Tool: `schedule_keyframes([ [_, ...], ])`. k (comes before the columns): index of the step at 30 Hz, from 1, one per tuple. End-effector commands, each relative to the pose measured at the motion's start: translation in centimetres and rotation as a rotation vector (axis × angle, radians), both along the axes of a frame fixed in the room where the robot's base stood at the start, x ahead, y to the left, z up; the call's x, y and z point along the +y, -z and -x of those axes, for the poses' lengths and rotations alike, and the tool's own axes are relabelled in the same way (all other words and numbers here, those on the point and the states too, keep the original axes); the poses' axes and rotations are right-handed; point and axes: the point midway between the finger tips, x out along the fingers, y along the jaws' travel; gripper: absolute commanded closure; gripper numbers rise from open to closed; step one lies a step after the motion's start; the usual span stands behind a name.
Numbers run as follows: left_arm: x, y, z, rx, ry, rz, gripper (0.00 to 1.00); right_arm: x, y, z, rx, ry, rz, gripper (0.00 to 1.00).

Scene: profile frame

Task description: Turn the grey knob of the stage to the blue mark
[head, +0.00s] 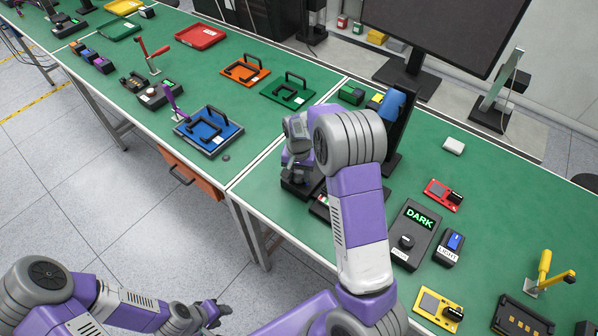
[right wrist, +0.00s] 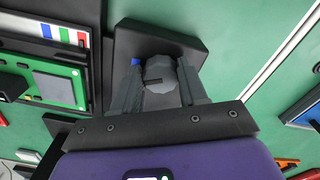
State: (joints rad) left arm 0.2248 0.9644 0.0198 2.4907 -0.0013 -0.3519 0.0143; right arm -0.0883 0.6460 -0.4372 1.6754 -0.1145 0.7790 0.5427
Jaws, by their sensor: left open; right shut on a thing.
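In the right wrist view, the grey knob (right wrist: 165,72) sits on a dark block, the stage (right wrist: 185,42). My right gripper (right wrist: 158,88) is shut on the knob, one finger on each side. A dark line on the knob points left in that view. A small blue mark (right wrist: 135,62) shows on the stage by the knob's upper left, beside the finger; other marks are not visible. In the head view, my right arm mostly hides the knob, and the stage's dark base (head: 297,188) shows below the gripper. My left gripper (head: 222,312) is open and empty, over the floor before the table.
A panel with red, green and blue stripes (right wrist: 65,33) lies left of the stage in the wrist view. A DARK display box (head: 413,235) stands to the right. Blue (head: 208,132) and green (head: 288,90) handled plates lie leftward.

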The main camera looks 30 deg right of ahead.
Motion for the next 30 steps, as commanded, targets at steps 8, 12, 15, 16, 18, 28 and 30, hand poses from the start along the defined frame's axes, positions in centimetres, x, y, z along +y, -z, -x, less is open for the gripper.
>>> schedule_keyframes([
  [8,0.0,-1.0,0.0,0.000,0.000,0.000,0.57,0.0,-0.2,-0.2,-0.002,0.236,0.002,0.88],
  [12,0.0,-1.4,0.0,0.000,0.000,0.000,0.57,0.1,-0.2,-0.2,-0.003,0.327,0.001,0.88],
  [15,0.0,-1.6,0.0,0.000,0.000,0.000,0.57,0.1,-0.2,-0.2,-0.003,0.379,0.001,0.88],
  [16,0.0,-1.6,0.0,0.000,0.000,0.000,0.57,0.1,-0.2,-0.2,-0.004,0.393,0.001,0.88],
  [18,0.0,-1.7,0.0,0.000,0.000,0.000,0.57,0.1,-0.1,-0.2,-0.004,0.418,0.001,0.88],
  [28,0.0,-1.9,0.0,0.000,0.000,0.000,0.57,0.1,-0.1,-0.3,-0.003,0.473,0.000,0.88],
  [30,0.0,-1.9,0.0,0.000,0.000,0.000,0.57,0.1,-0.1,-0.3,-0.003,0.474,0.000,0.88],
])
